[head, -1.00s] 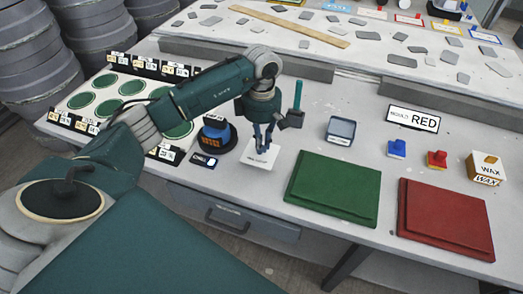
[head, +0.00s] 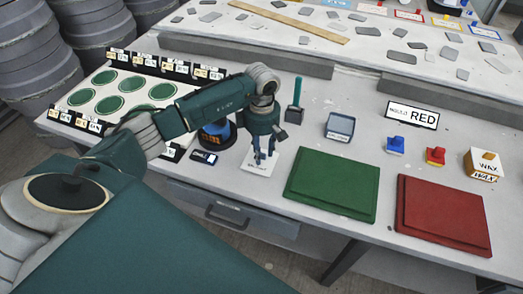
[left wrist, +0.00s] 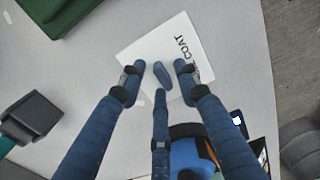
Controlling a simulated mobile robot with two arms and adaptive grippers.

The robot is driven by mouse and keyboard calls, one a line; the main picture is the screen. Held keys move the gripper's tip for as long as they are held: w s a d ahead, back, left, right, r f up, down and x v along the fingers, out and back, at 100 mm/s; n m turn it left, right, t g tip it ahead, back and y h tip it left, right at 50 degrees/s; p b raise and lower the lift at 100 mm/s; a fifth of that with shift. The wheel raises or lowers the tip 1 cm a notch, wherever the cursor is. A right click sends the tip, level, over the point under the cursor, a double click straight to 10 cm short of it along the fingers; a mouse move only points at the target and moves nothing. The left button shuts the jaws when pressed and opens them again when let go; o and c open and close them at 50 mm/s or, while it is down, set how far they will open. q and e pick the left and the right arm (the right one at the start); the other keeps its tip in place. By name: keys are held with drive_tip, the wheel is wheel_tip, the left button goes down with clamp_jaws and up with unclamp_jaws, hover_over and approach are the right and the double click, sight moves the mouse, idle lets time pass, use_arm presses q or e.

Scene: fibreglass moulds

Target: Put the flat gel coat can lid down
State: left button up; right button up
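My left gripper (head: 262,163) points down over a flat white card (head: 254,167) on the grey bench. In the left wrist view the card (left wrist: 194,38) shows printed letters ending in "COAT". I cannot make out a separate can lid. A blue round container (head: 214,132) on a dark base stands just left of the gripper, partly hidden by my arm. My right gripper is not in view.
A green mould (head: 331,184) lies right of the card, and a red mould (head: 443,214) farther right. A dark-headed tool with a green handle (head: 295,103) stands behind. A small dark labelled device (head: 204,157) lies left of the card.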

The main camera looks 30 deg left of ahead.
use_arm(q)
drive_tip(key=shift+r, duration=0.1)
drive_tip(key=shift+r, duration=0.2)
wheel_tip(320, 180, up, 12)
drive_tip(key=b, duration=0.3)
drive_tip(key=shift+f, duration=0.15)
idle(0.4)
